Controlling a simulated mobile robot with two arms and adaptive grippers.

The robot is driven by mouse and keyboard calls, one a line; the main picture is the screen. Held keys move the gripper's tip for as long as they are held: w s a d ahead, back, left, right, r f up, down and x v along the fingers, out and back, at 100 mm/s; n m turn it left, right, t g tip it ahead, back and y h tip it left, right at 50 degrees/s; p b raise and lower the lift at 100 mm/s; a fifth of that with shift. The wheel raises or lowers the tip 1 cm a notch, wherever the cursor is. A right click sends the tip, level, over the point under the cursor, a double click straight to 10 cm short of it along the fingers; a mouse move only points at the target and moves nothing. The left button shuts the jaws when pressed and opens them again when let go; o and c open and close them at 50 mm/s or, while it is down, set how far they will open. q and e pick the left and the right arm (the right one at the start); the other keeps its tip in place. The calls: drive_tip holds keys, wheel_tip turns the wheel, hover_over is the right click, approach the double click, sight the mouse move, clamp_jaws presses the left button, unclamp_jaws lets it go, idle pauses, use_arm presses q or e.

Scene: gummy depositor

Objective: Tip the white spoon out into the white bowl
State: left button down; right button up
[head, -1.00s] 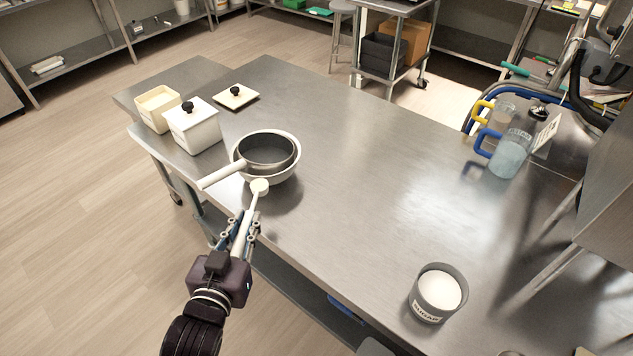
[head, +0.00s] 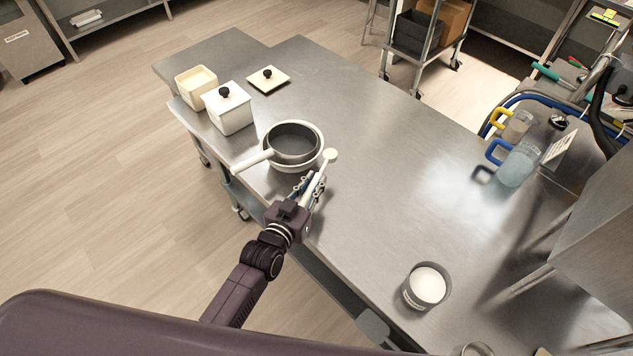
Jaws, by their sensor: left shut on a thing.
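The white spoon (head: 330,155) is held in my left gripper (head: 311,190), which is shut on its handle. The spoon's head points away from me and shows just right of the white bowl's rim in the head view. I cannot tell whether anything lies in the spoon. The white bowl (head: 313,163) stands on the steel table near its left edge. A grey saucepan (head: 292,141) with a pale handle sits in or over the bowl and hides most of its inside. My right gripper is not in view.
A white lidded canister (head: 229,110), an open cream canister (head: 196,88) and a loose lid (head: 268,79) stand behind the bowl. A tub of white sugar (head: 428,287) stands at front right. Jugs (head: 517,165) are at far right. The middle of the steel table (head: 410,170) is clear.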

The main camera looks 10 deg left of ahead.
sight(297, 168)
use_arm(q)
drive_tip(key=w+a+r+n+h+b, duration=0.1)
drive_tip(key=w+a+n+b, duration=0.1)
drive_tip(key=a+n, duration=0.2)
drive_tip(key=shift+a+r+n, duration=0.35)
drive_tip(key=shift+a+n, duration=0.05)
drive_tip(key=shift+a, duration=0.95)
